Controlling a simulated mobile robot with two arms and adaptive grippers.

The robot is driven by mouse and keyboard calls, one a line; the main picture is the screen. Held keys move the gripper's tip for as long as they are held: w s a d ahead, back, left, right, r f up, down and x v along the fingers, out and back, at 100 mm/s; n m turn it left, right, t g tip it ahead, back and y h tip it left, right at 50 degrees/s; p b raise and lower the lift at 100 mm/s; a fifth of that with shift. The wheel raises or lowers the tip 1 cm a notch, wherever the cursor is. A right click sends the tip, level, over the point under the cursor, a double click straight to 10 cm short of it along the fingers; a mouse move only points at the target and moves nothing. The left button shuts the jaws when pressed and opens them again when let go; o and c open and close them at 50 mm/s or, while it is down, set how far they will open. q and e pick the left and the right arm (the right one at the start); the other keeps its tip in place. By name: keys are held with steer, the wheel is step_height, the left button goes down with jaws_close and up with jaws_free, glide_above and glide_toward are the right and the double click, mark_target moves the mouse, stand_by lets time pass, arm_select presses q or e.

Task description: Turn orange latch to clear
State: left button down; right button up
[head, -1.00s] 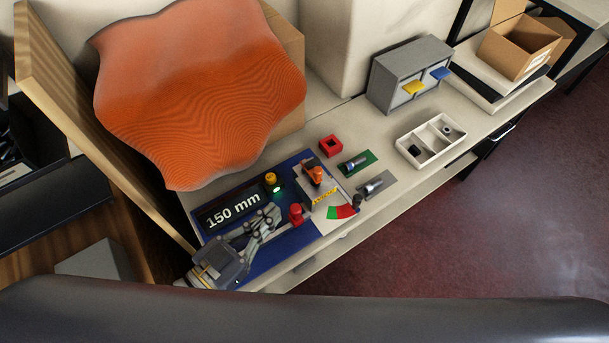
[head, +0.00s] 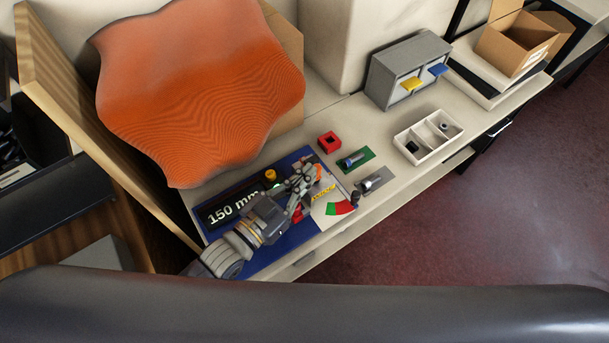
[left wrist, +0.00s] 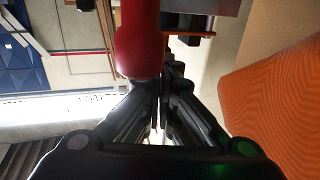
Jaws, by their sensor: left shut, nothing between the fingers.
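The orange latch (head: 319,171) sits at the top of a pale plate (head: 328,207) on the blue board (head: 283,245). Part of the latch is hidden behind my left gripper (head: 308,178). The gripper is shut and empty, with its fingertips close beside the latch; I cannot tell whether they touch. In the left wrist view, the shut fingers (left wrist: 162,98) show behind a large blurred red knob (left wrist: 138,42). In the head view this red knob (head: 298,213) is partly covered by the gripper. My right gripper is not in view.
A yellow button (head: 270,175) and a "150 mm" display (head: 228,210) are on the board. A red-green dial (head: 340,208) lies right of it. A red block (head: 329,142), green pad (head: 362,162) and white tray (head: 428,155) stand beyond. A wavy orange panel (head: 200,90) rises behind.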

arm_select(q)
steer(key=shift+d+n+t+y, duration=0.1)
steer(key=shift+n+t+y, duration=0.2)
steer(key=shift+y, duration=0.1)
steer(key=shift+d+p, duration=0.2)
steer(key=shift+p, duration=0.1)
